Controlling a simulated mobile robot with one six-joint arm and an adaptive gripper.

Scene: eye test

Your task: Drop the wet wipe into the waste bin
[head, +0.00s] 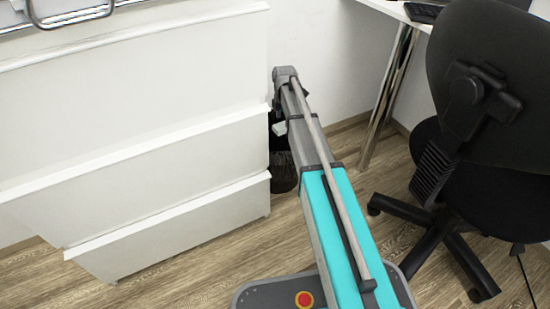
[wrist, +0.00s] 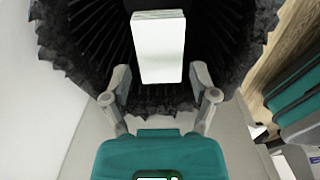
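The wet wipe is a white rectangular block (wrist: 160,50) in the wrist view, just beyond my fingertips and in front of the bin's dark inside. My gripper (wrist: 161,76) has its two grey fingers apart, with a narrow dark gap showing on each side of the block, so it looks open. Whether the block touches anything is hard to tell. The waste bin (wrist: 80,40) is black and ribbed with a ragged rim, and it lies under my gripper. In the head view the bin (head: 284,172) stands beside the drawers, partly hidden by my arm. A small pale patch (head: 278,129) above it may be the wipe.
A white drawer unit (head: 140,120) stands close on the bin's left. A black office chair (head: 480,130) is at the right, near a desk's metal leg (head: 388,95). Wooden floor (head: 190,255) is clear in front of the drawers.

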